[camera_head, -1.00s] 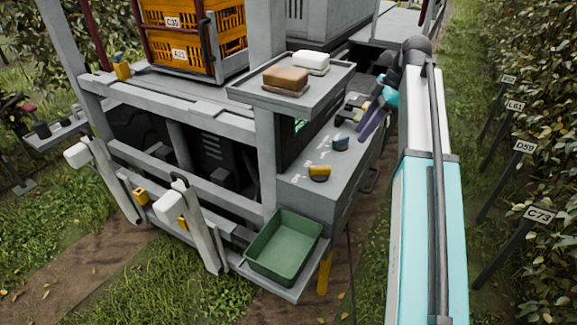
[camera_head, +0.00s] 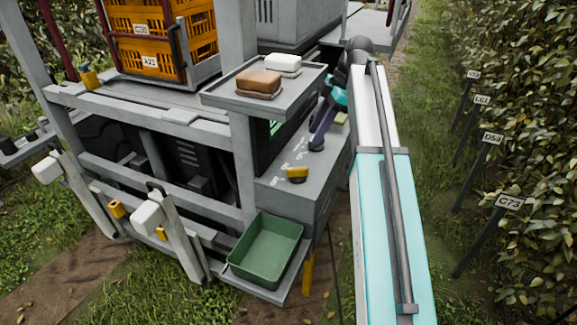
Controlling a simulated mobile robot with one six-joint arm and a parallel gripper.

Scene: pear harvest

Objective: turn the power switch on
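The grey control panel (camera_head: 268,192) is on the machine's right side, below a small shelf. A yellow-and-dark knob (camera_head: 297,174) sits on its near part, with small white markings too small to read. I cannot tell which control is the power switch. My gripper (camera_head: 317,143) reaches down from the upper right onto the panel, behind the yellow knob. Its purple-dark fingers are at the place of a blue-topped knob, which they now mostly hide. I cannot tell whether they touch it, or whether they are open or shut.
The shelf (camera_head: 222,101) above the panel holds a brown block (camera_head: 259,82) and a white block (camera_head: 283,63), close to my gripper. A green tray (camera_head: 243,268) stands below the panel. Orange crates (camera_head: 150,18) are at upper left. Foliage and row signs line the right.

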